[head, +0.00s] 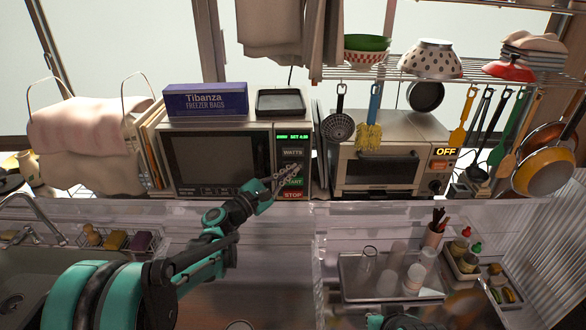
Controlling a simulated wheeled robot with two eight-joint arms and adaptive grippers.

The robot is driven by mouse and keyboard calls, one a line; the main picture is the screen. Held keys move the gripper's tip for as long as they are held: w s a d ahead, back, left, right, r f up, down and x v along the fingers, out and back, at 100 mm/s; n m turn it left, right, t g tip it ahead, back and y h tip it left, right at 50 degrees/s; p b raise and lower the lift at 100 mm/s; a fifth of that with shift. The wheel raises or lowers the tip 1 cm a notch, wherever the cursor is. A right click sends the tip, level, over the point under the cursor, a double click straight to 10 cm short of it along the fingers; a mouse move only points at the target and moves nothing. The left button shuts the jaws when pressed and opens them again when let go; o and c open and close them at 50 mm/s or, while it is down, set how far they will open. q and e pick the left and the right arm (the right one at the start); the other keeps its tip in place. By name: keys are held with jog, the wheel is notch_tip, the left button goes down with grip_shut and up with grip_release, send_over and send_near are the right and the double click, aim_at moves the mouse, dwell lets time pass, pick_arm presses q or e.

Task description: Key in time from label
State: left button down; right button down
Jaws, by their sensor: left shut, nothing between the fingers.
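The microwave (215,160) stands on the back counter with its door shut. Its control panel at the right has a lit green display (292,137) whose small text is hard to read, a WATTS key (292,153), a green START key (294,182) and a red STOP key (293,195). My left gripper (289,171) is shut and empty, its fingertips in front of the panel between WATTS and START. It hides part of the keys there; I cannot tell whether it touches one. I can make out no label with a time.
A freezer bag box (206,100) and a dark tray (281,103) lie on the microwave. A toaster oven (376,166) reading OFF stands to the right, with utensils hanging before it. Glasses stand on a tray (350,290) at the front right. A sink (40,262) is at left.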

pick_arm(q)
jog(key=shift+w, duration=0.15)
jog(key=shift+s, duration=0.2)
dwell(0.3)
jog(key=shift+s, duration=1.1)
jog(key=s, duration=0.5)
dwell(0.3)
